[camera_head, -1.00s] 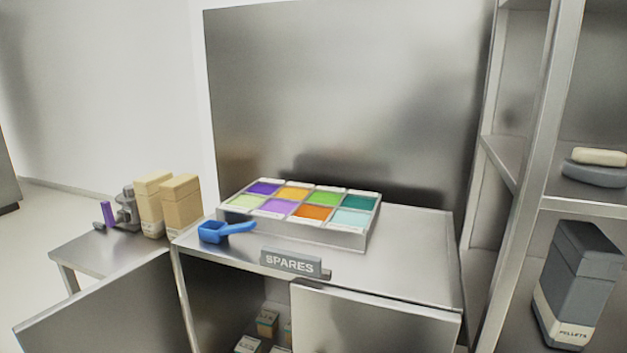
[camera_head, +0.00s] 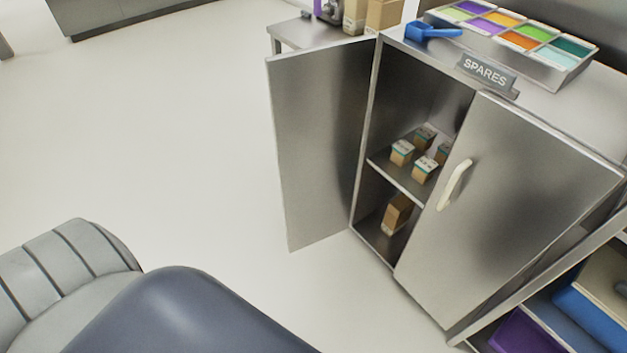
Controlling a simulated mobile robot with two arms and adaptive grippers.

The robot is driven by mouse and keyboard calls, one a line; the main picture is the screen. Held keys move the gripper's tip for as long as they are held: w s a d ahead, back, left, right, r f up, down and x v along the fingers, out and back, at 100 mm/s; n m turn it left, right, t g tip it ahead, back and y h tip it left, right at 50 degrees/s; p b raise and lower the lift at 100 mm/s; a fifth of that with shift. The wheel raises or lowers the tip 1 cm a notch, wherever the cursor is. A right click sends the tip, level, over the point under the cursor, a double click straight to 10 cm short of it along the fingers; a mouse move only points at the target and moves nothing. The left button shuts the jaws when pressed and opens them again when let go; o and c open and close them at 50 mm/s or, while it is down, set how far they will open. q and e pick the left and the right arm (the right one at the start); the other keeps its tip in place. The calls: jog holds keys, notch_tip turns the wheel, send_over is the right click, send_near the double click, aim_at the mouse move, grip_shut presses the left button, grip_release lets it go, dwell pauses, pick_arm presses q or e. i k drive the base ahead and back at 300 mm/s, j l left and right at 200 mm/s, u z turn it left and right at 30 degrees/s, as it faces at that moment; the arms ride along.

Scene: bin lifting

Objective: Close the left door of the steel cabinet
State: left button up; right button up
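The steel cabinet (camera_head: 585,100) stands at the right of the head view, with a grey SPARES sign (camera_head: 487,73) on its top front edge. Its left door (camera_head: 318,145) is swung wide open to the left, and I see no handle on the face toward me. Its right door (camera_head: 515,200) looks closed or nearly so and has a pale handle (camera_head: 455,185). Several small boxes (camera_head: 402,152) stand on the inner shelf, and a brown box (camera_head: 397,213) is below. Neither gripper shows in the view.
A side table (camera_head: 290,36) with boxes is behind the open door. A colour-sectioned tray (camera_head: 570,75) and a blue scoop (camera_head: 432,31) are on the cabinet top. A rack with bins (camera_head: 530,333) stands at the lower right. The floor left of the door is clear.

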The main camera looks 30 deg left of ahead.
aim_at(319, 95)
jog(key=k+z, duration=0.15)
jog(key=z, duration=1.1)
jog(key=j+z, duration=0.1)
jog(key=j, duration=0.4)
jog(key=k+j+z, duration=0.1)
jog(key=j, duration=0.45)
jog(key=k+j+z, duration=0.1)
jog(key=j, duration=0.4)
jog(key=k+j+z, duration=0.1)
jog(key=j, duration=0.4)
jog(key=k+j, duration=0.1)
jog(key=j, duration=0.35)
jog(key=k+j, duration=0.1)
jog(key=j, duration=0.4)
jog(key=k+j, duration=0.1)
jog(key=j, duration=0.35)
jog(key=k+j, duration=0.1)
jog(key=j, duration=0.4)
jog(key=k+j, duration=0.15)
jog(key=j, duration=0.3)
